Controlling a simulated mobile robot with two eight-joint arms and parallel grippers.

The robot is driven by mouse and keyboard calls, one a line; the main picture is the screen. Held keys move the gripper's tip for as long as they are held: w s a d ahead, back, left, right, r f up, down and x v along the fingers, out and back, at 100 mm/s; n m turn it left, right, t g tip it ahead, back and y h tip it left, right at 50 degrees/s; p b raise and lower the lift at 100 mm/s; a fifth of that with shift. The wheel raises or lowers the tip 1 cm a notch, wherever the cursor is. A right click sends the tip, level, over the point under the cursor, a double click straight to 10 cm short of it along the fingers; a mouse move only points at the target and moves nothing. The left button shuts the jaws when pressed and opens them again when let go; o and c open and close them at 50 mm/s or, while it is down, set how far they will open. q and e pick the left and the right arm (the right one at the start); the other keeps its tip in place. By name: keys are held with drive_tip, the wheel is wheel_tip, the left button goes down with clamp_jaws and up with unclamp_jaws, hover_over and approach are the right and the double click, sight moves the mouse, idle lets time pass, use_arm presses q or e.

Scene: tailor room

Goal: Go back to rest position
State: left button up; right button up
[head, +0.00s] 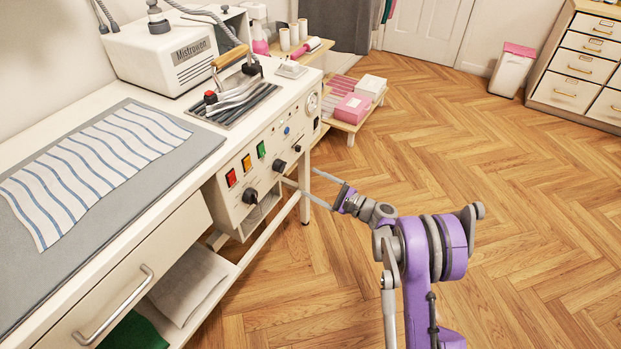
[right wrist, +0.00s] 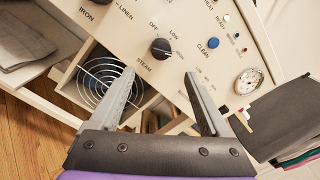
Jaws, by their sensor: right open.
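My right gripper (head: 303,186) is open and empty in the head view, in front of the ironing station's control panel (head: 272,160). In the right wrist view its two fingers (right wrist: 162,100) are spread apart, with nothing between them. Beyond them the panel shows a black steam knob (right wrist: 161,48), a blue clean button (right wrist: 213,43) and a round gauge (right wrist: 248,82). I cannot tell from these views whether a fingertip touches the panel. My left gripper is not in view.
The worktable holds a striped cloth (head: 95,165) on a grey pad, an iron (head: 234,92) and a white Mistrowen unit (head: 165,52). A low wooden shelf with boxes (head: 353,108) stands beyond. The wooden floor (head: 480,170) to the right is clear.

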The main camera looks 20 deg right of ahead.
drive_tip(key=s+a+r+n+g+h, duration=0.35)
drive_tip(key=s+a+n+g, duration=0.55)
drive_tip(key=s+a, duration=0.55)
drive_tip(key=s+d+f+n+g+h, duration=0.1)
drive_tip(key=s+d+n+h, duration=0.2)
drive_tip(key=s, duration=0.5)
drive_tip(key=s+d+n+h, duration=0.1)
drive_tip(key=s+n+h, duration=0.1)
drive_tip(key=s+n, duration=0.5)
drive_tip(key=s+d+f+n+g+h, duration=0.1)
drive_tip(key=s+n+h, duration=0.15)
drive_tip(key=s, duration=0.75)
use_arm(q)
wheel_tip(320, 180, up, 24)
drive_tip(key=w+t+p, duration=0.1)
drive_tip(key=p, duration=2)
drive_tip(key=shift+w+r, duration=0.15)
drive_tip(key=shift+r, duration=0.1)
use_arm(e)
wheel_tip(320, 180, up, 24)
drive_tip(key=w+t, duration=0.1)
drive_tip(key=w, duration=0.1)
drive_tip(key=shift+d+r+m, duration=0.15)
drive_tip(key=shift+r+m, duration=0.05)
drive_tip(key=shift+m, duration=0.25)
